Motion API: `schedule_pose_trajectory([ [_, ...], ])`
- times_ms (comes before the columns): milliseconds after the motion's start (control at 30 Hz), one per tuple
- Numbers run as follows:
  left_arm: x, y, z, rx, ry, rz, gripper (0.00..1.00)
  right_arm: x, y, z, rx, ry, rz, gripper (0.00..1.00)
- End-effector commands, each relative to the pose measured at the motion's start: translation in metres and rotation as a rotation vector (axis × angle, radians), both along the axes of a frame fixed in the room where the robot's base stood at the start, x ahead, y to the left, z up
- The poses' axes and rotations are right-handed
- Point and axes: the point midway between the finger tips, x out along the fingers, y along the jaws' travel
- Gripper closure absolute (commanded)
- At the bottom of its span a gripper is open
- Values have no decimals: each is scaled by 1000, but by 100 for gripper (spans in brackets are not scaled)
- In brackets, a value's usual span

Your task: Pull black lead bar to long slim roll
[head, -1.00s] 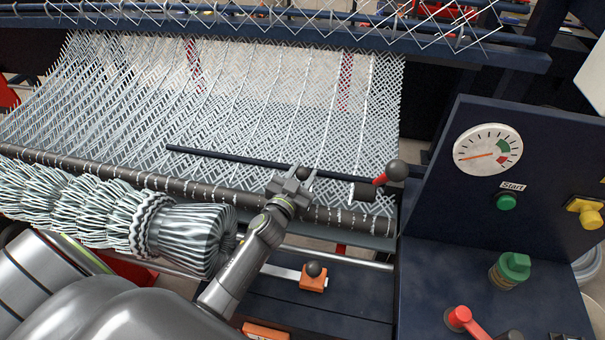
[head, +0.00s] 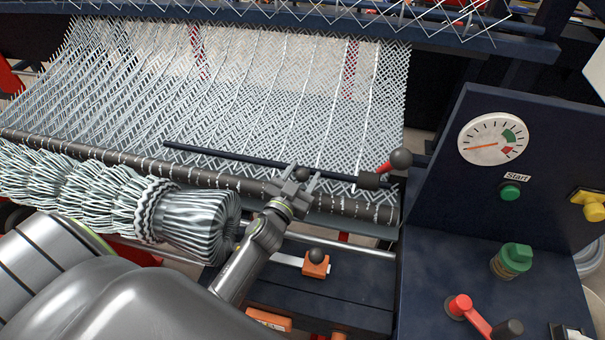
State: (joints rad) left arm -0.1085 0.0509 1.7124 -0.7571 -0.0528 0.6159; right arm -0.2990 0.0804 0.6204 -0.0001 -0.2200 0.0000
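The black lead bar (head: 225,156) is a thin dark rod lying across the wire mesh, with a round black knob (head: 302,173) near its right part. The long slim roll (head: 120,158) is a dark roller running across below it, close to the bar and apart from it at the left end. My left gripper (head: 301,176) is over the roll, its fingers on either side of the knob, and looks shut on it. The fingers hide part of the bar. My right gripper is not in view.
A bunched mesh bundle (head: 190,222) lies left of my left arm. A red lever with a black knob (head: 401,158) stands at the bar's right end. A control panel (head: 455,215) with gauge and buttons stands at right. An orange block with a knob (head: 316,264) sits below the gripper.

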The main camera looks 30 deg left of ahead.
Motion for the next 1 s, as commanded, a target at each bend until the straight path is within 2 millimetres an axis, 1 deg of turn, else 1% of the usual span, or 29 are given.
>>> schedule_pose_trajectory([
  [267, 0, 0, 0, 0, 0, 0, 47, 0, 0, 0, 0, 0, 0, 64],
  [433, 0, 0, 9, 0, -1, 0, 47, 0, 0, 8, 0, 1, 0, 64],
  [1000, 0, 0, 80, 0, 0, 0, 47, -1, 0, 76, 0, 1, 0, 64],
])
